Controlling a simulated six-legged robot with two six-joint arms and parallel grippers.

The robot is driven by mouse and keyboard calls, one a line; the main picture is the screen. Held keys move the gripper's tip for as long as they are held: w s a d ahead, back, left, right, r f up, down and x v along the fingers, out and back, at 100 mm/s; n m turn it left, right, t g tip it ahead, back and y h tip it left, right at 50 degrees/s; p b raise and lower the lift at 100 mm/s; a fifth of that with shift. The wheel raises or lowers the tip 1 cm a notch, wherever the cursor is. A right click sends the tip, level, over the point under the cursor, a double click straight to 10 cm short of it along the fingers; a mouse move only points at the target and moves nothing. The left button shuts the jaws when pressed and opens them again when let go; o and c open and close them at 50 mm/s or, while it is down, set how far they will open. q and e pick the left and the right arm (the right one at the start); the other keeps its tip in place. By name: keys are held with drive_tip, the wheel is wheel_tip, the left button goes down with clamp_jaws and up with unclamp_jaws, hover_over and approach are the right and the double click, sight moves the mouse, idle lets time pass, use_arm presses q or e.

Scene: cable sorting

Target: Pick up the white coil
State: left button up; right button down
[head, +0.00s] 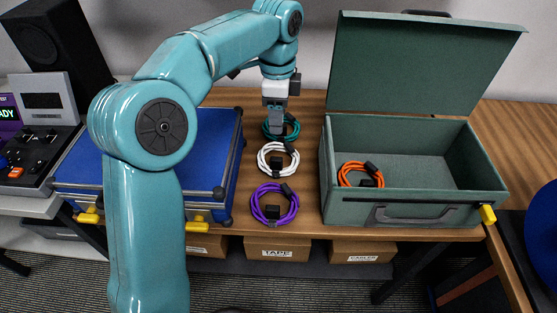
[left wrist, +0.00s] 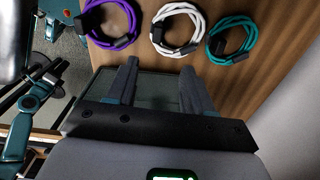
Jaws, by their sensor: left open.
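The white coil (head: 263,163) lies on the wooden table in the head view, between the teal coil (head: 291,127) behind it and the purple coil (head: 256,208) in front. It has dark connectors. My left gripper (head: 276,130) hangs by the teal coil, overlapping it in the picture; its height above the table is hard to tell. In the left wrist view the left gripper (left wrist: 162,75) is open with nothing between its fingers. The white coil (left wrist: 199,16) lies beyond the fingertips there, between the purple and teal coils. My right gripper is out of view.
An open green case (head: 415,210) with an orange coil (head: 345,172) inside stands right of the coils. A closed blue case (head: 225,150) stands left, partly behind my left arm. Cardboard boxes (head: 277,246) sit below the table. Bare table surrounds the coils.

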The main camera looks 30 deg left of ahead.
sight(277, 159)
use_arm(q)
wheel_tip(277, 159, down, 11)
drive_tip(key=shift+s+r+b, duration=0.1)
drive_tip(key=shift+r+b, duration=0.05)
drive_tip(key=shift+b, duration=0.85)
drive_tip(key=f, duration=0.2)
drive_tip(key=f+b, duration=0.1)
drive_tip(key=f, duration=0.1)
drive_tip(key=shift+s+f, duration=0.2)
drive_tip(key=shift+f, duration=0.1)
drive_tip(key=shift+w+f, duration=0.1)
drive_tip(key=shift+f, duration=0.2)
drive_tip(key=shift+r, duration=0.1)
drive_tip(key=shift+c, duration=1.2)
clamp_jaws()
